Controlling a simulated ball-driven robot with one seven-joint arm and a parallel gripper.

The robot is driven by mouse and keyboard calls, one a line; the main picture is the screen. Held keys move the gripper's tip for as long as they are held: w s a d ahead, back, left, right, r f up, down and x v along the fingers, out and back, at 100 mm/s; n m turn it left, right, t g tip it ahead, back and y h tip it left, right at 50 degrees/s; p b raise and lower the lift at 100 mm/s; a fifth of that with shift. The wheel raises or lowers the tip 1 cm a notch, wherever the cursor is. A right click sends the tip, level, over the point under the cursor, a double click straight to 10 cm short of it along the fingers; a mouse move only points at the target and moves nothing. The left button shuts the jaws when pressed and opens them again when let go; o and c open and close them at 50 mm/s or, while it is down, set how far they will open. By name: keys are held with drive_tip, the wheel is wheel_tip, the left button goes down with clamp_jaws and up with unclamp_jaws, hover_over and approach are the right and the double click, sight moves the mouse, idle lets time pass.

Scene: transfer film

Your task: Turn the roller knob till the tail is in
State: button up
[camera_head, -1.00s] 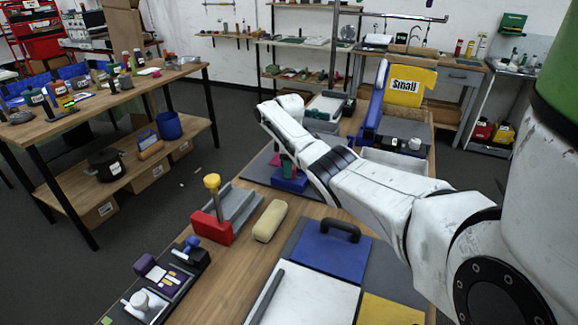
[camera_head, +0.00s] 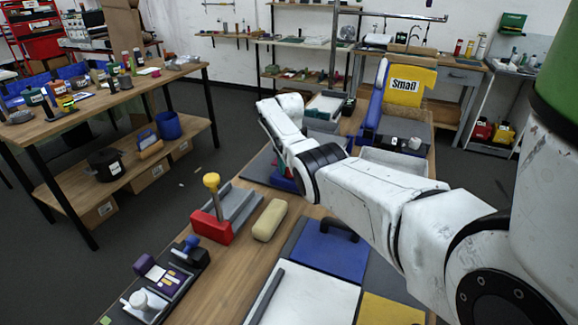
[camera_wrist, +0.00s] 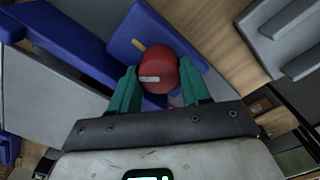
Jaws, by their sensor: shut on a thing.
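The red roller knob (camera_wrist: 158,78), round with a pale mark on its face, stands over a blue base (camera_wrist: 130,40) in the wrist view. A yellow mark shows on the base beside the knob. My gripper (camera_wrist: 160,72) has its green fingers on either side of the knob and is shut on it. In the head view a small part of the blue base (camera_head: 284,184) shows past my white arm, which hides most of the gripper and the knob. I cannot make out the tail.
A red block with an upright yellow-topped handle (camera_head: 212,232) and a tan rounded pad (camera_head: 270,220) lie nearer on the bench. A blue plate with a dark handle (camera_head: 325,250) lies under my arm. A grey ridged part (camera_wrist: 285,30) is right of the knob.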

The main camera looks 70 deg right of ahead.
drive_tip(key=m, duration=0.4)
drive_tip(key=shift+d+r+m+b, duration=0.1)
drive_tip(key=shift+m+b, duration=0.3)
drive_tip(key=shift+m, duration=1.4)
drive_tip(key=o, duration=1)
drive_tip(key=shift+o, duration=0.2)
wheel_tip(320, 180, up, 11)
drive_tip(key=b, duration=0.1)
